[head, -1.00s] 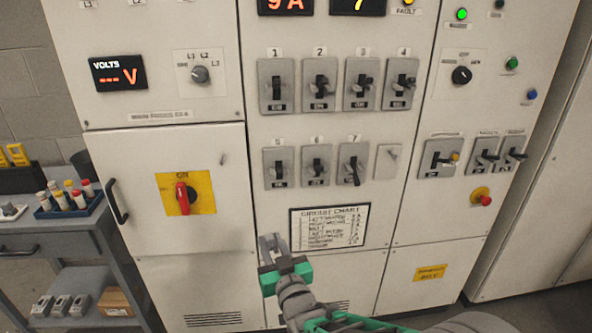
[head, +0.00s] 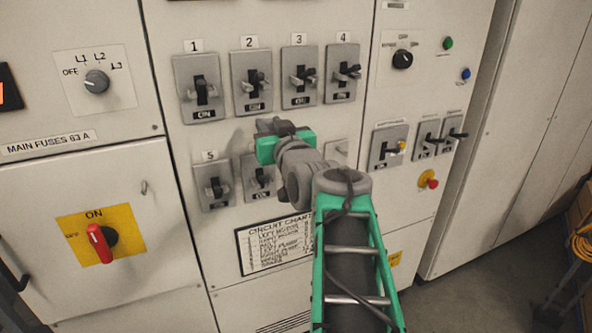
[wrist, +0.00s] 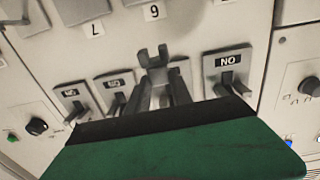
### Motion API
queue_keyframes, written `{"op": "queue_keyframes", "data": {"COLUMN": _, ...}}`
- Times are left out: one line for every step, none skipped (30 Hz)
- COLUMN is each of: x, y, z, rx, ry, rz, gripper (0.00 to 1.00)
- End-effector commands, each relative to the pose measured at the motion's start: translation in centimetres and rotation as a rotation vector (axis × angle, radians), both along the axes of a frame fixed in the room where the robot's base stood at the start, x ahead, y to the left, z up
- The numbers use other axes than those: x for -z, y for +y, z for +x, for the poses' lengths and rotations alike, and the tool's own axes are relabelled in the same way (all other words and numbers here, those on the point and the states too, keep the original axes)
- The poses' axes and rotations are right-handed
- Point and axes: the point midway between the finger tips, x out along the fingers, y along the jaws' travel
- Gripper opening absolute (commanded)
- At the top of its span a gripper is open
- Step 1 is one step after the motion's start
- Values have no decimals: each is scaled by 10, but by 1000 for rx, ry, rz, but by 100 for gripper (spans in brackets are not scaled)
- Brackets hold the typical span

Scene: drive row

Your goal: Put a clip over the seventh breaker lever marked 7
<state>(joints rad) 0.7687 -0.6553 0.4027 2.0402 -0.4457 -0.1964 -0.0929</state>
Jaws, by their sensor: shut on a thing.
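My gripper (head: 277,133) is shut on a grey clip with a forked end (wrist: 153,60). It is raised in front of the panel, just below the upper breaker row, near breaker 2 (head: 251,80). The wrist view is upside down; it shows the label 7 (wrist: 96,29) and the bottom-cut plate of breaker 7 (wrist: 80,8) at upper left, and the label 6 (wrist: 154,12) beside it. The lever of breaker 7 is out of the wrist frame. In the head view my arm hides breaker 7.
Breaker 1 (head: 201,88), breaker 3 (head: 304,76), breaker 4 (head: 343,73) and breaker 5 (head: 214,184) surround the gripper. Breaker 6 (head: 258,177) is partly covered. The circuit chart (head: 262,247) is below. A red main switch (head: 100,243) protrudes at left, a red button (head: 428,180) at right.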

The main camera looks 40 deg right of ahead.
Motion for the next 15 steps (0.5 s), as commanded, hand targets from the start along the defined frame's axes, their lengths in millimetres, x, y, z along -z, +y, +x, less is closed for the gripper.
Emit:
{"op": "queue_keyframes", "data": {"x": -6, "y": -19, "z": -11, "rx": 44, "ry": -2, "rz": -2, "gripper": 0}}
{"op": "queue_keyframes", "data": {"x": -8, "y": -30, "z": -19, "rx": 72, "ry": -2, "rz": -2, "gripper": 0}}
{"op": "queue_keyframes", "data": {"x": -10, "y": -46, "z": -29, "rx": 109, "ry": -2, "rz": -2, "gripper": 0}}
{"op": "queue_keyframes", "data": {"x": -11, "y": -57, "z": -37, "rx": 136, "ry": -1, "rz": -1, "gripper": 0}}
{"op": "queue_keyframes", "data": {"x": -12, "y": -67, "z": -45, "rx": 163, "ry": -1, "rz": -1, "gripper": 0}}
{"op": "queue_keyframes", "data": {"x": -12, "y": -80, "z": -56, "rx": 195, "ry": -1, "rz": -1, "gripper": 0}}
{"op": "queue_keyframes", "data": {"x": -12, "y": -88, "z": -63, "rx": 217, "ry": -1, "rz": -1, "gripper": 0}}
{"op": "queue_keyframes", "data": {"x": -12, "y": -96, "z": -70, "rx": 238, "ry": -1, "rz": -1, "gripper": 0}}
{"op": "queue_keyframes", "data": {"x": -12, "y": -105, "z": -79, "rx": 264, "ry": -1, "rz": -1, "gripper": 0}}
{"op": "queue_keyframes", "data": {"x": -11, "y": -112, "z": -86, "rx": 284, "ry": 0, "rz": -1, "gripper": 0}}
{"op": "queue_keyframes", "data": {"x": -11, "y": -118, "z": -92, "rx": 300, "ry": 0, "rz": -1, "gripper": 0}}
{"op": "queue_keyframes", "data": {"x": -10, "y": -126, "z": -101, "rx": 321, "ry": 0, "rz": -1, "gripper": 0}}
{"op": "queue_keyframes", "data": {"x": -10, "y": -132, "z": -108, "rx": 335, "ry": 0, "rz": -1, "gripper": 0}}
{"op": "queue_keyframes", "data": {"x": -9, "y": -136, "z": -114, "rx": 348, "ry": 0, "rz": -1, "gripper": 0}}
{"op": "queue_keyframes", "data": {"x": -8, "y": -142, "z": -122, "rx": 361, "ry": 0, "rz": 0, "gripper": 0}}
